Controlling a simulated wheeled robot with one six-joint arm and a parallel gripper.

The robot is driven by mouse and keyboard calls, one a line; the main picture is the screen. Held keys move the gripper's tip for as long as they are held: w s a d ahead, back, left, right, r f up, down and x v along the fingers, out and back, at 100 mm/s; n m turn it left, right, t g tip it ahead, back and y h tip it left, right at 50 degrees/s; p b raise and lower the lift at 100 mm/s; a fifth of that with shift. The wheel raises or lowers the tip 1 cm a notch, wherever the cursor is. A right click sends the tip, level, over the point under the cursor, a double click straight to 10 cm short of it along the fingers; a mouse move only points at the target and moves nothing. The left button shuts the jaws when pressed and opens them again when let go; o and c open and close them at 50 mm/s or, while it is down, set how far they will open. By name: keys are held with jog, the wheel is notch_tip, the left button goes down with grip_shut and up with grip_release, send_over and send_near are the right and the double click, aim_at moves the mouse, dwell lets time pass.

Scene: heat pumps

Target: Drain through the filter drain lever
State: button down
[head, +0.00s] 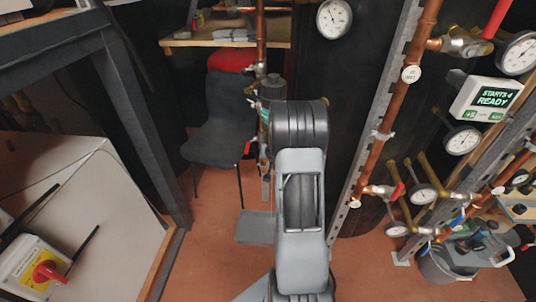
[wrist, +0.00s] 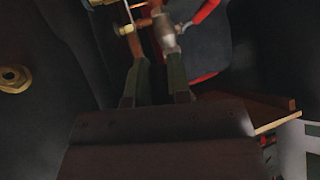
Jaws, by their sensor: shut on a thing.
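My gripper shows in the wrist view (wrist: 157,62), its two dark green fingers reaching up to a small metal valve (wrist: 167,35) on copper and brass pipework. A lever with a red sleeve, which I take for the filter drain lever (wrist: 205,11), slants up and right from this valve. The fingers are shut on a part there, apparently the lever; the exact contact is dark and blurred. In the head view my arm hides most of this spot. A small red handle (head: 247,147) shows just left of it.
A dark chair (head: 222,112) with a red top stands behind on the left, below a wooden shelf (head: 232,42). Copper pipes with gauges (head: 333,18) and red levers fill the right. A display (head: 486,98) reads "STARTS 4 READY". A bucket (head: 445,266) stands at lower right.

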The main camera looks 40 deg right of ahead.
jog(key=shift+s+d, duration=0.1)
dwell(0.4)
jog(key=c, duration=1.1)
grip_release()
jog(key=shift+p+v, duration=2.45)
jog(key=shift+v, duration=4.45)
jog(key=shift+r, duration=0.1)
